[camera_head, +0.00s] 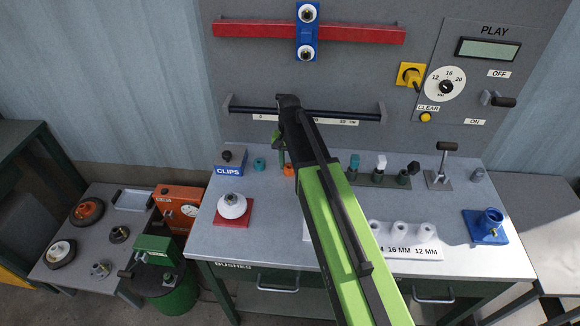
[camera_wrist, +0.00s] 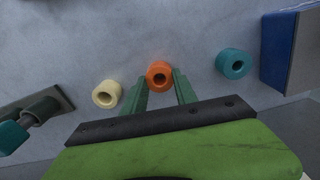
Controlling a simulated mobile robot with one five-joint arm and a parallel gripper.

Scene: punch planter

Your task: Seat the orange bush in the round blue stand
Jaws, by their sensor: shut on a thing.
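The orange bush (camera_head: 288,170) is near the back of the grey bench, partly hidden by my arm in the head view. In the wrist view the orange bush (camera_wrist: 160,75) sits between my green fingertips, its hole facing the camera. My gripper (camera_wrist: 161,82) is shut on it; the gripper (camera_head: 281,148) also shows small in the head view. I cannot tell whether the bush is touching the bench.
A teal bush (camera_wrist: 233,63) and a cream bush (camera_wrist: 107,94) flank the orange one. The blue CLIPS box (camera_head: 230,160) is to the left. A white labelled block (camera_head: 425,240), a rail with several upright pieces (camera_head: 378,180) and a lever (camera_head: 440,180) lie toward the right.

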